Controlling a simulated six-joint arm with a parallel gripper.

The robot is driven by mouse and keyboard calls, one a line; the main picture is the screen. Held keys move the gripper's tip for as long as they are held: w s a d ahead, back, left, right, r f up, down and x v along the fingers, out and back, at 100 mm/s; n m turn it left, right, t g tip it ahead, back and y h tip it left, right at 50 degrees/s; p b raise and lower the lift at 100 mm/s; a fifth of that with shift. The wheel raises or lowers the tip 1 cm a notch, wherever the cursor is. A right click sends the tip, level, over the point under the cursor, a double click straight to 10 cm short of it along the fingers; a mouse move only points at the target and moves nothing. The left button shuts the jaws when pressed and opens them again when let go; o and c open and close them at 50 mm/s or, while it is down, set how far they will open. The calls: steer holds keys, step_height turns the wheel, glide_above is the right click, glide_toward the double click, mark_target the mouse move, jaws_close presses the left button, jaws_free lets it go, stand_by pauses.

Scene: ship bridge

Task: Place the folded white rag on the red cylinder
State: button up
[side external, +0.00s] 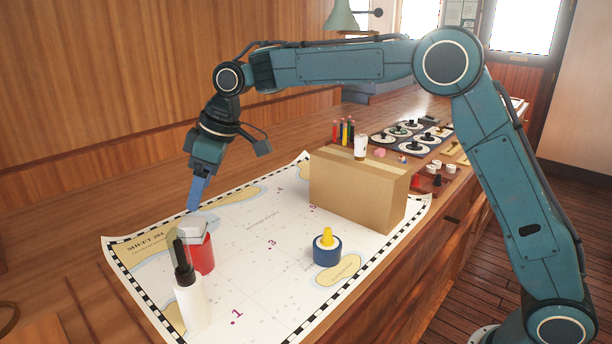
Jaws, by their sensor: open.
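The red cylinder (205,258) stands upright on the chart at the left, partly hidden by a white bottle in front of it. The folded white rag (192,230) lies on top of the red cylinder, with its edge draping slightly over the rim. My gripper (194,208) is just above the rag, pointing down. Its blue fingers are open, though from this side they overlap and the gap does not show. Whether the fingertips touch the rag cannot be told.
The white bottle with a black top (190,300) stands close in front of the red cylinder. A cardboard box (355,190) stands on the chart (255,265) at the right. A dark blue round holder with a yellow piece (327,250) sits right of centre. The chart's middle is clear.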

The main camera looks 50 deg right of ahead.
steer(key=shift+v, duration=1.8)
steer(key=s+d+r+m+t+h, duration=0.1)
steer(key=s+d+r+m, duration=0.15)
steer(key=s+d, duration=0.4)
steer(key=s+d+r+m, duration=0.2)
steer(key=s+d+r, duration=0.1)
steer(key=s, duration=0.7)
steer(key=s+d+f+m+h, duration=0.1)
steer(key=s+d+f, duration=0.3)
steer(key=s, duration=0.6)
steer(key=s+d+f+m+t+h, duration=0.1)
steer(key=s+d+f+m, duration=0.2)
steer(key=s, duration=0.7)
steer(key=shift+d+f, duration=0.45)
steer(key=shift+d, duration=0.15)
steer(key=shift+w+m, duration=0.1)
steer(key=shift+m, duration=0.15)
